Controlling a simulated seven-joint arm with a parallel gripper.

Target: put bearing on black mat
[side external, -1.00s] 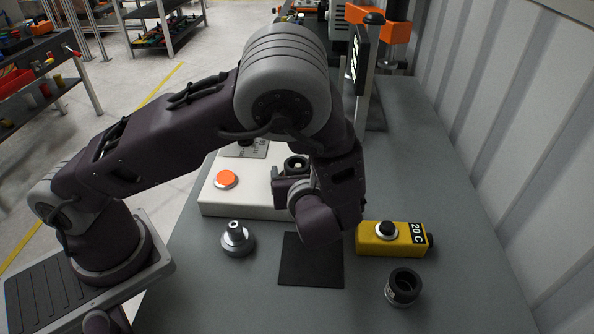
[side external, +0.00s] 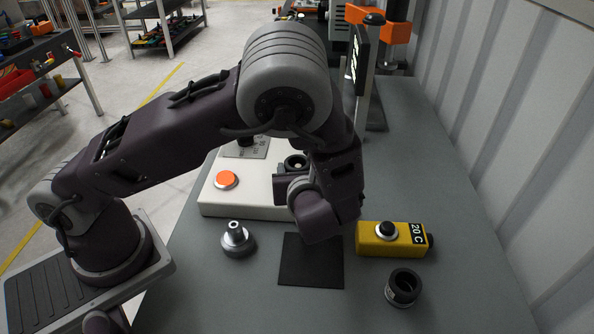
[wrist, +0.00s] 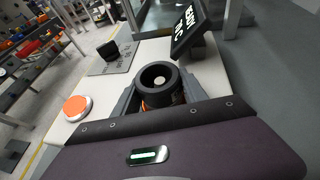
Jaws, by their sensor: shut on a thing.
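A black ring-shaped part (wrist: 158,84), which appears to be the bearing, stands between the fingers of my gripper (wrist: 162,96) in the wrist view. My gripper is shut on it. A pale, round centre shows inside its bore, and some orange shows below its rim. In the side view the ring (side external: 297,162) is at the white base, partly hidden by my gripper (side external: 284,184). Whether it touches the base is unclear. The black mat (side external: 311,268) lies flat and bare on the grey table, in front of the base.
A stepped metal part (side external: 237,239) stands left of the mat. The white base (side external: 215,204) carries an orange button (side external: 227,180). A display (wrist: 189,30) stands behind.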

